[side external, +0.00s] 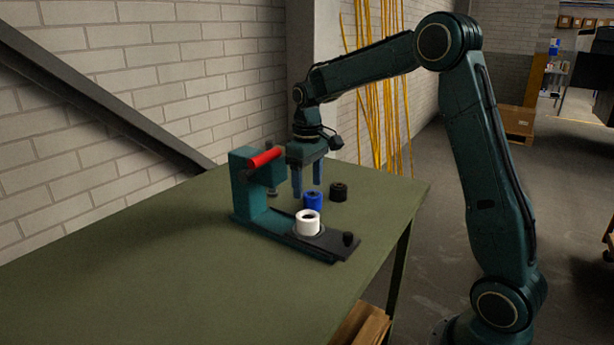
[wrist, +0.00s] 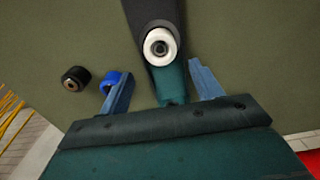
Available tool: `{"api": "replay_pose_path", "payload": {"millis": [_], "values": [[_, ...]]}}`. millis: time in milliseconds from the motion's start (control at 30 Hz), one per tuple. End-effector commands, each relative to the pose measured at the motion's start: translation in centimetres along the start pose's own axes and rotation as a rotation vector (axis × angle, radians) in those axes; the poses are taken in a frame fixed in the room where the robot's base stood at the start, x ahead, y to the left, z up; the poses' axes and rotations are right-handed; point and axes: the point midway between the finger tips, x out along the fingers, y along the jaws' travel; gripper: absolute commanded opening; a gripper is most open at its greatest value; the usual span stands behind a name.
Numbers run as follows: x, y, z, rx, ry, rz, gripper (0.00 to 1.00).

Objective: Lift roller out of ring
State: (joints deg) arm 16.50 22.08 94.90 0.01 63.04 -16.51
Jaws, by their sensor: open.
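A white roller (side external: 308,223) stands upright on the dark base plate of a teal press, seated in a ring (side external: 294,236) at its foot. In the wrist view the white roller (wrist: 160,47) shows from above, with a dark bore, ahead of the fingertips. My gripper (side external: 309,194) is open and empty, pointing down above and behind the roller, beside the press. Its two blue fingers also show in the wrist view (wrist: 161,75), spread to either side, with the roller beyond them and not touched.
The teal press (side external: 245,190) with a red handle (side external: 266,157) stands left of my gripper. A blue roller (side external: 313,200) and a black roller (side external: 338,191) stand on the green table (side external: 150,275) behind the white one. The table's front left is clear.

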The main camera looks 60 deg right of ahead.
Motion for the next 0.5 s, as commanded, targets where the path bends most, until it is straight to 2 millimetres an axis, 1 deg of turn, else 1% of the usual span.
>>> {"api": "replay_pose_path", "payload": {"millis": [300,500], "values": [[2.9,0.0,0.0,0.0,-0.002,0.0,0.65],[4.2,0.0,0.1,0.0,-0.001,0.0,0.65]]}}
